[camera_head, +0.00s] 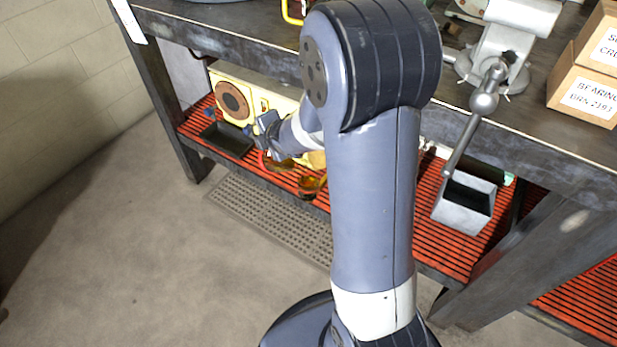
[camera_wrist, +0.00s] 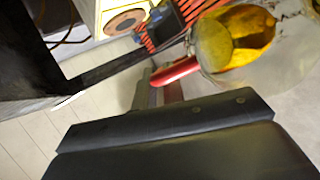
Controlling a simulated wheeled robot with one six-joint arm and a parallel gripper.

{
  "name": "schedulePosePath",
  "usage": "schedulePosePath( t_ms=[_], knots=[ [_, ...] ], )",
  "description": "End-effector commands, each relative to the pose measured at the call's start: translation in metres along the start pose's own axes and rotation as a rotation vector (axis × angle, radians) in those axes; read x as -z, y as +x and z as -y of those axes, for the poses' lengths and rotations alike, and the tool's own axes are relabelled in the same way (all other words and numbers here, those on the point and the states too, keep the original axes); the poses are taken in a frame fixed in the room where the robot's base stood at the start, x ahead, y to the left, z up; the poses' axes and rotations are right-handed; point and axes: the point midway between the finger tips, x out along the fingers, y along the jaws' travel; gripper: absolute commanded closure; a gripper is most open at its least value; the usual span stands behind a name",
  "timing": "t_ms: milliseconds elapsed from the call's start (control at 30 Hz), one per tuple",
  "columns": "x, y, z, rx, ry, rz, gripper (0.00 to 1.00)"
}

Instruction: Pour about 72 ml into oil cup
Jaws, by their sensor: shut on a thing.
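My gripper (camera_head: 268,128) is low at the left, in front of the red slatted lower shelf. It is shut on the red handle (camera_wrist: 175,72) of a clear vessel (camera_wrist: 235,38) with amber liquid in it. This vessel looks tilted, and the wrist view itself is rolled. In the head view the held vessel (camera_head: 277,164) shows as an amber patch just below my gripper. A small amber-looking glass cup (camera_head: 312,187), likely the oil cup, stands near the shelf's front edge, right of and below it. I cannot tell whether liquid is flowing or how full the cup is.
A black tray (camera_head: 227,139) and a cream motor (camera_head: 235,98) sit on the lower shelf (camera_head: 425,228) at the left. A grey metal bin (camera_head: 467,203) stands to the right. A vise (camera_head: 500,60) and cardboard boxes (camera_head: 588,75) are on the bench top. My arm hides the middle.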

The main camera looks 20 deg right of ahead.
Motion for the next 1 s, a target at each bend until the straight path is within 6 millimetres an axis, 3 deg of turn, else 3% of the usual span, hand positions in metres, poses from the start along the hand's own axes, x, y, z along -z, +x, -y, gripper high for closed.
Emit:
schedulePosePath(
  t_ms=[1000],
  knots=[
    [0.008, 0.022, 0.007, 0.17, -0.072, 0.037, 1.0]
  ],
)
